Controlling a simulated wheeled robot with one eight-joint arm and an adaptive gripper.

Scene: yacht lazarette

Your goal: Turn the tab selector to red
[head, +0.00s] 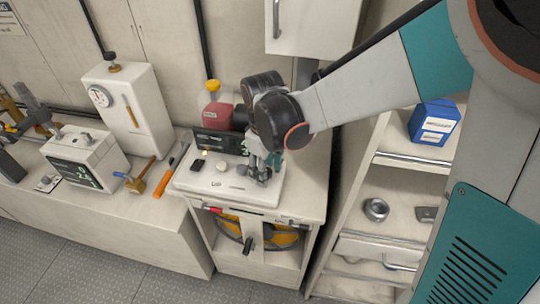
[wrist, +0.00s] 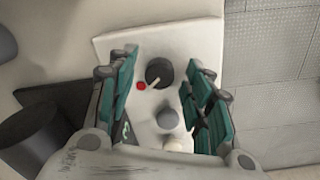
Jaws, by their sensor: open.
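The white control panel (head: 210,187) lies on top of the small cabinet in the head view, and its surface shows in the wrist view (wrist: 112,42). In the wrist view a dark round knob (wrist: 160,70), which looks like the tab selector, has a thin pale tab at its lower edge. A red dot (wrist: 141,86) is just left of the tab; the tab is not clearly on it. My gripper (wrist: 162,74) is open, its teal fingers on either side of the knob with gaps visible. In the head view my gripper (head: 259,172) points down at the panel's right side and hides the knob.
A grey knob (wrist: 168,118) and a pale knob (wrist: 178,145) also lie between my fingers. A dark display (head: 220,142) and a red bottle (head: 218,115) stand behind the panel. An orange-handled tool (head: 165,181) lies left. Shelves (head: 385,215) stand right.

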